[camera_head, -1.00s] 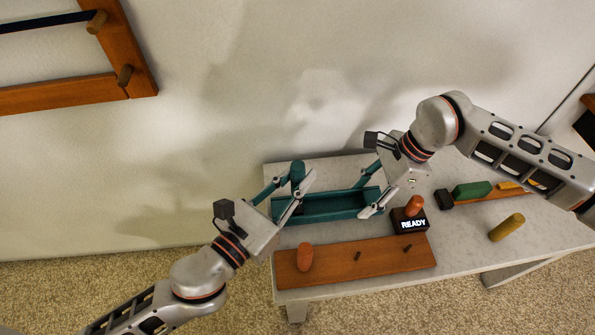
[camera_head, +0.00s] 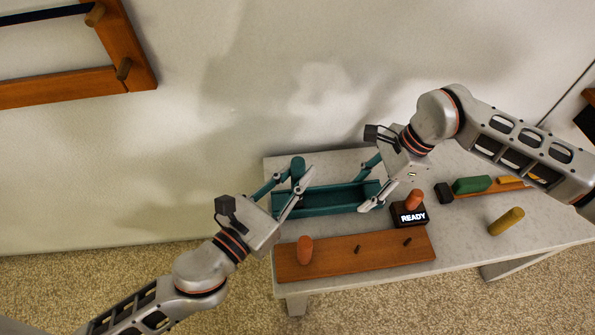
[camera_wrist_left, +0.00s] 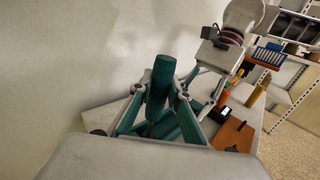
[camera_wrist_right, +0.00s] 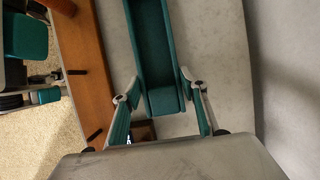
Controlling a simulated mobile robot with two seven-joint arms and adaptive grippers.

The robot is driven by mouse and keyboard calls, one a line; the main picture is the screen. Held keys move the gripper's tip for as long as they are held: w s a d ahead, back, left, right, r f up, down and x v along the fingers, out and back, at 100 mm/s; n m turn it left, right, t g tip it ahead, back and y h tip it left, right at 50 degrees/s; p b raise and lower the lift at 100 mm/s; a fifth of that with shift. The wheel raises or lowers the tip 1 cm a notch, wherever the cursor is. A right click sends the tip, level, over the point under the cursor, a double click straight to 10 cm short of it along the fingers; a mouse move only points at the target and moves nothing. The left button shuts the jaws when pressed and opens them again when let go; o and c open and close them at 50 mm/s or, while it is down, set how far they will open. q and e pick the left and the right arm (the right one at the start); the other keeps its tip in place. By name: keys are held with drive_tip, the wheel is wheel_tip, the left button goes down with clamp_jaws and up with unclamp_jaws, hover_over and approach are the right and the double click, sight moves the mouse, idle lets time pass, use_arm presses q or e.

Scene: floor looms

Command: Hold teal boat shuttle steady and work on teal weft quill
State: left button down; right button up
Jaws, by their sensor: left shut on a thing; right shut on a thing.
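The teal boat shuttle (camera_head: 335,198) is a long open trough lying on the grey bench top. My right gripper (camera_head: 372,187) is shut on its right end, with a finger on each side; the right wrist view shows the shuttle (camera_wrist_right: 155,50) between the fingers (camera_wrist_right: 162,92). The teal weft quill (camera_head: 298,168) stands upright at the shuttle's left end. My left gripper (camera_head: 290,186) is shut on it. In the left wrist view the quill (camera_wrist_left: 160,82) rises between the fingers (camera_wrist_left: 160,100). Whether its lower end touches the shuttle is hidden.
An orange-brown board (camera_head: 330,262) with pegs and an orange quill (camera_head: 305,250) lies in front. A black READY box (camera_head: 410,217) with an orange knob stands right of the shuttle. A green piece (camera_head: 472,185) and a yellow quill (camera_head: 506,221) lie farther right. The wall is close behind.

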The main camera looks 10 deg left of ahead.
use_arm(q)
drive_tip(key=shift+f, duration=0.8)
drive_tip(key=shift+f, duration=0.7)
drive_tip(key=shift+f, duration=0.65)
drive_tip(key=shift+f, duration=0.55)
drive_tip(key=shift+f, duration=0.1)
drive_tip(key=c, duration=1.8)
unclamp_jaws()
